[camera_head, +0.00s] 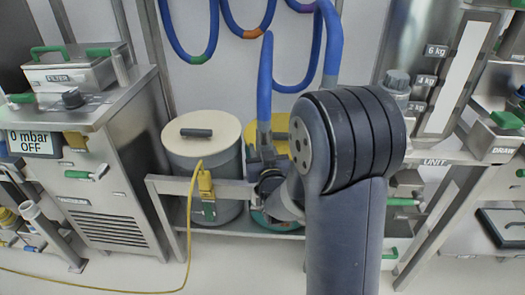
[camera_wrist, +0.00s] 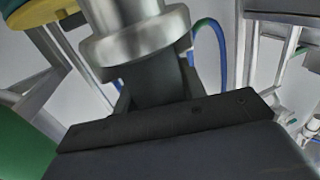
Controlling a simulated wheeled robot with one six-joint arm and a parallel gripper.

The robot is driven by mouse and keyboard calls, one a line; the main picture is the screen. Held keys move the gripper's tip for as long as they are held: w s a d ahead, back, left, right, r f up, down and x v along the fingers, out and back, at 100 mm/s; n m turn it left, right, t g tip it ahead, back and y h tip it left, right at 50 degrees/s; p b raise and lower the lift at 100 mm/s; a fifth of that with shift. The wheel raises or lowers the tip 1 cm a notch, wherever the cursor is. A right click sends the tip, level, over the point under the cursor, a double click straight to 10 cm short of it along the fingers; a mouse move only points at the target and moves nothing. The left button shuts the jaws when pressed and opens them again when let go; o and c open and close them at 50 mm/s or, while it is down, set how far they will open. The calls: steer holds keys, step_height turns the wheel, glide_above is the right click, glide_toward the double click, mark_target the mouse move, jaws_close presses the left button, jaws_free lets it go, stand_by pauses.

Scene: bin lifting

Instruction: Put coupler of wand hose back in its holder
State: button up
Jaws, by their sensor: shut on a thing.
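My gripper (camera_head: 266,172) is beyond my dark arm, which hides part of it in the head view. It is shut on the coupler of the wand hose, a dark body (camera_wrist: 153,84) with a wide silver metal collar (camera_wrist: 138,38) in the wrist view. In the head view a blue hose (camera_head: 264,85) rises nearly upright from where my gripper is. The coupler itself is small and mostly hidden there. I cannot tell which fitting is its holder.
A metal rail (camera_head: 170,185) carries a yellow plug (camera_head: 205,182) with a yellow cable. Behind it stands a lidded drum (camera_head: 200,150), with a yellow-topped drum (camera_head: 280,128) beside it. A filter cabinet (camera_head: 110,165) is left; a metal stand (camera_head: 445,85) is right.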

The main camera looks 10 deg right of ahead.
steer(key=shift+f+b, duration=1.45)
steer(key=shift+b, duration=0.6)
steer(key=shift+f, duration=0.1)
steer(key=shift+f+b, duration=1.05)
steer(key=shift+b, duration=0.3)
steer(key=shift+f+b, duration=1.2)
steer(key=shift+b, duration=0.65)
steer(key=o, duration=1.3)
steer(key=shift+c, duration=0.2)
steer(key=shift+s, duration=0.15)
